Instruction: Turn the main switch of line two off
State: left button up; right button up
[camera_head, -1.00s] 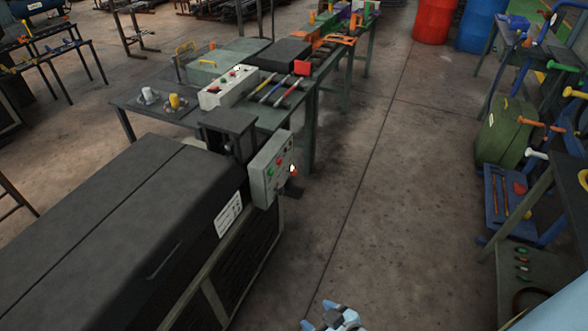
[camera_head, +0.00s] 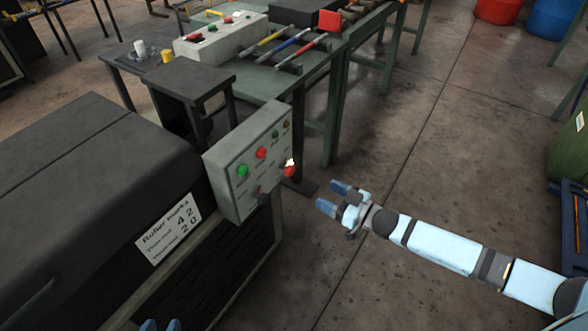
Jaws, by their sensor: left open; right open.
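A grey control box (camera_head: 232,182) is fixed at the end of a dark machine. Its face carries a green button (camera_head: 242,171), a red button (camera_head: 261,153), small buttons higher up, a red part with a bright spot (camera_head: 289,171) at the right edge and a dark knob (camera_head: 263,199) low down. I cannot read which of these is line two's main switch. My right gripper (camera_head: 331,197) is open and empty, right of the box and apart from it. My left gripper (camera_head: 161,325) shows only blue fingertips, apart, at the bottom edge; the rest is out of view.
The dark machine (camera_head: 75,190) with a white label plate (camera_head: 168,229) fills the left. Behind, a green table (camera_head: 265,84) bears a grey button box (camera_head: 222,38) and coloured-handled tools. A blue rack stands at the right edge. The floor (camera_head: 420,150) between is clear.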

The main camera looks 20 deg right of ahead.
aim_at(292, 171)
jog(key=b+x, duration=0.1)
jog(key=x, duration=0.3)
jog(key=d+b+x, duration=0.1)
jog(key=x, duration=0.4)
jog(key=w+x, duration=0.1)
jog(key=x, duration=0.3)
jog(key=shift+w+d+b, duration=0.15)
jog(key=shift+w+b, duration=0.15)
jog(key=shift+b, duration=0.1)
jog(key=shift+w+a, duration=0.25)
jog(key=shift+w, duration=0.1)
pick_arm(q)
jog(key=shift+w+d+r+t+h, duration=0.2)
jog(key=shift+w+d, duration=0.15)
jog(key=shift+w, duration=0.05)
jog(key=shift+w+d+r+t+h, duration=0.15)
jog(key=shift+w+d+t+h, duration=0.05)
jog(key=shift+w+d, duration=0.2)
jog(key=shift+w+a, duration=0.1)
pick_arm(e)
jog(key=c, duration=0.9)
